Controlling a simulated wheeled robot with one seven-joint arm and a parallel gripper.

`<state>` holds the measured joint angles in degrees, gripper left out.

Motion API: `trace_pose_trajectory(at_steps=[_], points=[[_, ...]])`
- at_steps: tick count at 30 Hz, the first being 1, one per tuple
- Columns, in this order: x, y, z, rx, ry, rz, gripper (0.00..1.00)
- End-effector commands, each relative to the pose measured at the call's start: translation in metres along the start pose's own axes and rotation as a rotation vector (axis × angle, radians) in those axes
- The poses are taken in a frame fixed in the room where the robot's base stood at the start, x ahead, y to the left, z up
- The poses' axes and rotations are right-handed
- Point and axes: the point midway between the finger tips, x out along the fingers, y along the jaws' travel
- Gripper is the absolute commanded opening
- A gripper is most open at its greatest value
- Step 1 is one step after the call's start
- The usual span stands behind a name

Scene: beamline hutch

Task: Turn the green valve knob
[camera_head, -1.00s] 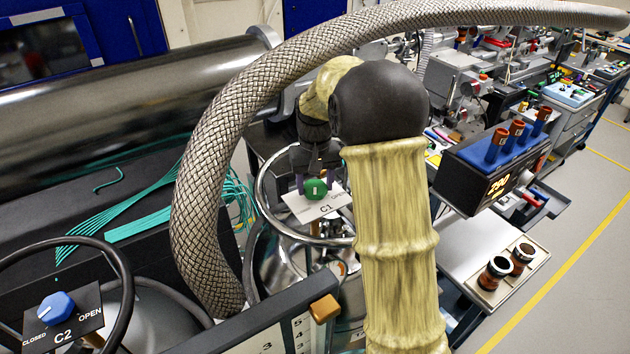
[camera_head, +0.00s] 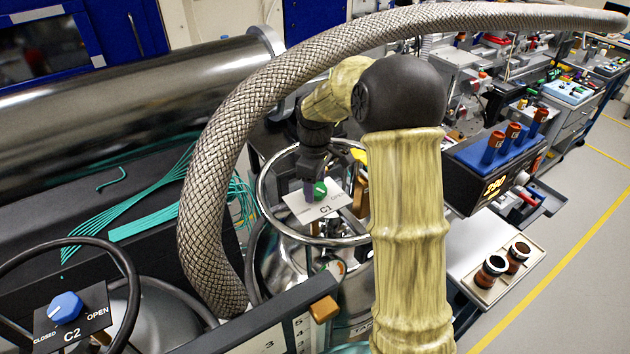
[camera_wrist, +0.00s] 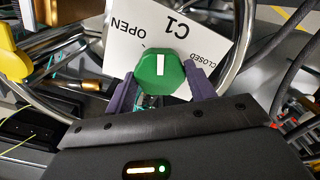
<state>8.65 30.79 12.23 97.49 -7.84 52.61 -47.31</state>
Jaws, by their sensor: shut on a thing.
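The green valve knob (camera_head: 319,190) is a green faceted knob with a white line. It sits on a white plate (camera_head: 304,208) marked C1, with OPEN and CLOSED labels. My gripper (camera_head: 316,184) is shut on the knob. In the wrist view, the purple fingers of my gripper (camera_wrist: 161,82) lie on both sides of the knob (camera_wrist: 160,66). The knob's white line points up in that view, between OPEN and CLOSED on the plate (camera_wrist: 145,24). In the head view my gripper hides part of the knob.
A metal ring (camera_head: 262,190) surrounds the C1 plate. A thick braided hose (camera_head: 207,190) arches close on the left and above. A blue knob (camera_head: 65,307) on a black C2 plate stands at lower left. A box with blue-and-brown plugs (camera_head: 495,165) is at right.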

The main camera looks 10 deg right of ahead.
Motion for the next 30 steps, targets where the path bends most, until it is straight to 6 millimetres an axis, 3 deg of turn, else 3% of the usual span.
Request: trace_pose_trajectory(at_steps=[18, 30], points=[[-0.0036, 0.0009, -0.0009, -0.532, 0.003, 0.005, 0.32], [-0.0022, 0.0011, -0.001, -0.654, 0.002, 0.006, 0.32]])
